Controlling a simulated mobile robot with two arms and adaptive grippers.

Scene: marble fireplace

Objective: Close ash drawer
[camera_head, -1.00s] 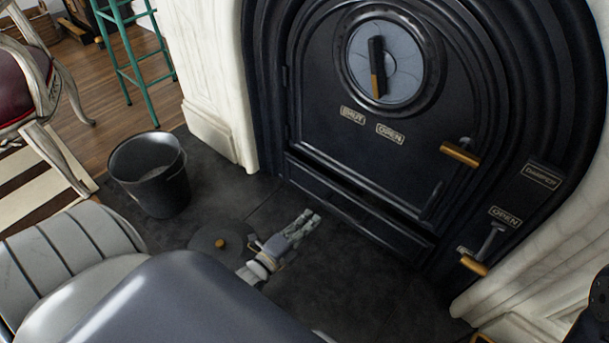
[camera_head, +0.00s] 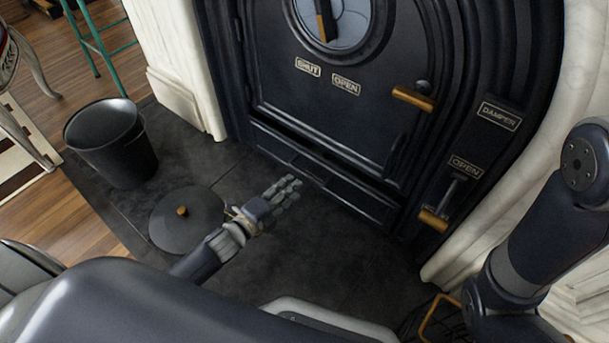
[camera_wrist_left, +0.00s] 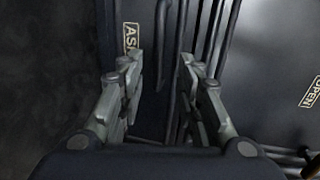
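The ash drawer (camera_head: 345,188) is a low dark panel at the foot of the black stove front, below the arched door. In the left wrist view its front (camera_wrist_left: 150,100) carries a label starting "AS", partly hidden by a finger. I cannot tell how far it stands out. My left gripper (camera_head: 290,188) is low over the dark hearth, just in front of the drawer, pointing at it. In the left wrist view its two fingers (camera_wrist_left: 162,65) are apart with nothing held between them. My right gripper is not in view; only my right arm shows at the right.
A black bucket (camera_head: 112,145) and a round lid (camera_head: 187,220) with a brass knob stand on the hearth at left. The stove door has a brass-tipped handle (camera_head: 413,98); a damper lever (camera_head: 433,219) is at right. White marble flanks the stove.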

